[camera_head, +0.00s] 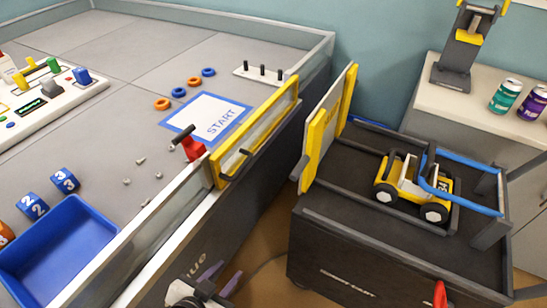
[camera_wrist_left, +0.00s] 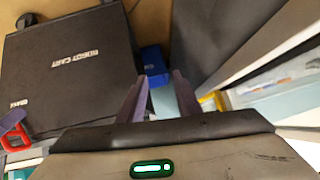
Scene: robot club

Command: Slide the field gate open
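The field gate (camera_head: 258,132) is a clear panel in a yellow frame, set in the field's front wall. A dark bar handle (camera_head: 238,164) is on its outer side. A red latch with a black lever (camera_head: 190,147) stands at its near left end. My left gripper (camera_head: 221,279) is low in front of the field wall, below the gate and apart from it. Its purple fingers are spread with nothing between them, as the left wrist view also shows (camera_wrist_left: 159,98). My right gripper is not in view.
A dark robot cart (camera_head: 375,265) with an upright yellow-framed panel (camera_head: 328,125) and a yellow vehicle (camera_head: 412,188) stands to the right. A narrow floor gap separates it from the field. A blue bin (camera_head: 60,250) sits inside the field at left.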

